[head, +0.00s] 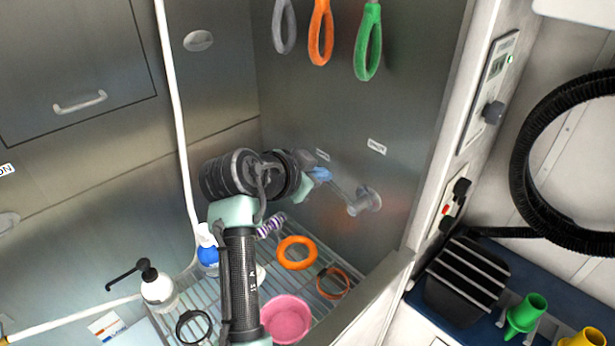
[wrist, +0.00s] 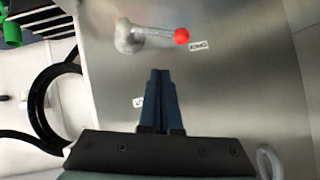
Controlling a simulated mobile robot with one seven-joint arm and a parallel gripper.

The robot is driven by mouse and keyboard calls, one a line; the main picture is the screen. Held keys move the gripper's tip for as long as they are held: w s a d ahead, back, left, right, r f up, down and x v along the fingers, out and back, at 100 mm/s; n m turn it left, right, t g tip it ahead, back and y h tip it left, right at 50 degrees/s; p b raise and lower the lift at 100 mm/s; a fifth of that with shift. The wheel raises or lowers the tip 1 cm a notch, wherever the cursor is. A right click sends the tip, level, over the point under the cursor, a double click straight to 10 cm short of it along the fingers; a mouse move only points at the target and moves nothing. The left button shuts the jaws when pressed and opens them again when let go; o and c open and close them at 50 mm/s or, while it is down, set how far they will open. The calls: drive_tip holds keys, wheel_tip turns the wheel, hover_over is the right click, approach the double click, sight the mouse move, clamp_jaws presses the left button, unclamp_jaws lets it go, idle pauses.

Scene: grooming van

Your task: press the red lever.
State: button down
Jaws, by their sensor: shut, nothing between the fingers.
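The lever is mounted on the steel side wall. In the wrist view its red ball knob (wrist: 181,36) sits at the end of a pale grey rod, which runs from a round grey pivot (wrist: 128,38). In the head view the lever's pivot (head: 366,201) and part of its rod show, but the red knob is hidden at my gripper. My gripper (wrist: 162,72) is shut and empty, its dark blue fingers pointing at the wall just below the rod in the wrist view. In the head view the blue fingertips (head: 322,174) are close to the rod's free end; contact cannot be told.
A wall label (wrist: 198,46) is beside the knob. Below my arm, the rack holds a pink bowl (head: 286,318), an orange ring (head: 297,252), a white pump bottle (head: 158,287) and a blue-labelled bottle (head: 208,255). Grooming loops, including a green one (head: 368,42), hang above.

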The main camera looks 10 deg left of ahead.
drive_tip(key=v, duration=0.4)
drive_tip(key=shift+s+r+b, duration=0.2)
drive_tip(key=shift+s+b, duration=0.05)
drive_tip(key=shift+b, duration=0.05)
drive_tip(key=shift+r, duration=0.15)
